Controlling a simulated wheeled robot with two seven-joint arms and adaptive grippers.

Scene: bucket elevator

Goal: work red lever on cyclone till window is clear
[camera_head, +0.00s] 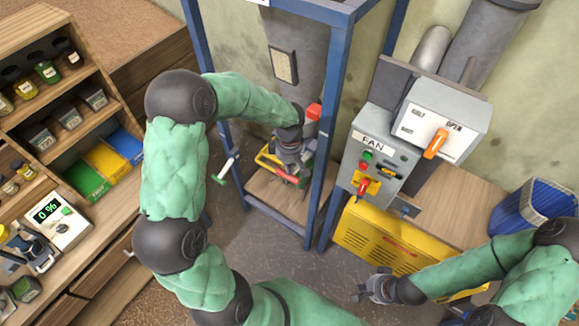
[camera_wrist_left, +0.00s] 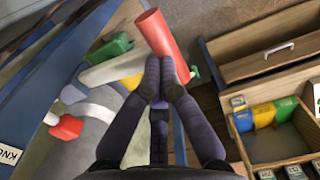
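The cyclone (camera_head: 300,45) is a grey body inside a blue frame, with a pale speckled window (camera_head: 284,66). A red block (camera_head: 313,112) shows beside the frame post, just above my left gripper (camera_head: 290,152). A red bar (camera_head: 280,172) lies just below that gripper. In the left wrist view my left gripper (camera_wrist_left: 160,78) has its fingertips together. A red cylinder (camera_wrist_left: 160,32) is right beyond the tips; I cannot tell whether they touch it. A red knob (camera_wrist_left: 67,127) shows at the left there. My right gripper (camera_head: 375,288) is low at the right, its opening unclear.
A grey FAN box (camera_head: 372,150) with a red switch and a white box with an orange OPEN handle (camera_head: 436,143) stand right of the frame. A yellow vented box (camera_head: 390,250) and blue bin (camera_head: 535,205) are at right. Shelves with jars (camera_head: 45,72) fill the left.

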